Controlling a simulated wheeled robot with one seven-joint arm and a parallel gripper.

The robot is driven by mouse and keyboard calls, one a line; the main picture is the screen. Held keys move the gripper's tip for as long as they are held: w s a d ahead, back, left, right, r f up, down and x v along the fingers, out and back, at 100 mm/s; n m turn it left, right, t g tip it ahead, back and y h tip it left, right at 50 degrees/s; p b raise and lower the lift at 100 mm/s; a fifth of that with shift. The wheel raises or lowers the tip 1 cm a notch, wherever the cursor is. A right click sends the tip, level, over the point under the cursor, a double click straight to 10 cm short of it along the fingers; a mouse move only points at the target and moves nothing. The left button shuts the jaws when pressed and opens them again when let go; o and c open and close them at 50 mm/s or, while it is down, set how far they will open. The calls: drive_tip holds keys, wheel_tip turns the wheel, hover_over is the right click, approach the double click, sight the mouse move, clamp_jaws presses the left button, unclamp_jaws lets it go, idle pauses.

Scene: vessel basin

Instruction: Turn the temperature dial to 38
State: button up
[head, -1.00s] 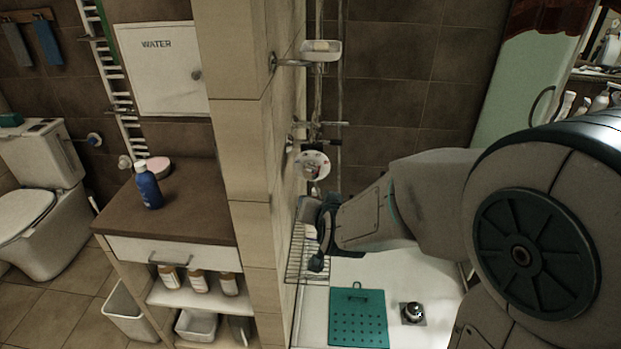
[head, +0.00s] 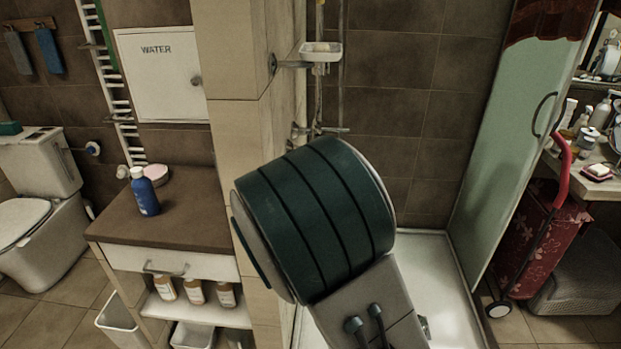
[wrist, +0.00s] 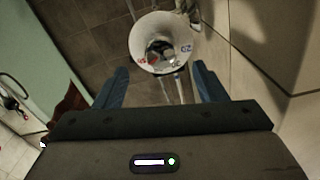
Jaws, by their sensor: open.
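The temperature dial (wrist: 160,44) is a white round disc at the top middle of the wrist view. It has a red mark at its left, a blue mark at its right and a dark, shiny centre. Its numbers are too small to read. My gripper (wrist: 160,84) is open, with one blue finger on each side of the picture. The dial shows ahead of the gap between the fingers, and nothing is held. In the head view my arm hides the dial and my gripper.
A tiled pillar (head: 237,140) stands left of the shower, with a soap dish (head: 321,51) above my arm. A pale green glass door (head: 500,140) stands right. A counter (head: 185,205) holds a blue bottle (head: 146,192). The shower tray (head: 452,290) is partly covered by my arm.

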drive_tip(key=w, duration=0.7)
drive_tip(key=shift+w+d+p, duration=0.1)
drive_tip(key=shift+p, duration=0.2)
drive_tip(key=c, duration=1)
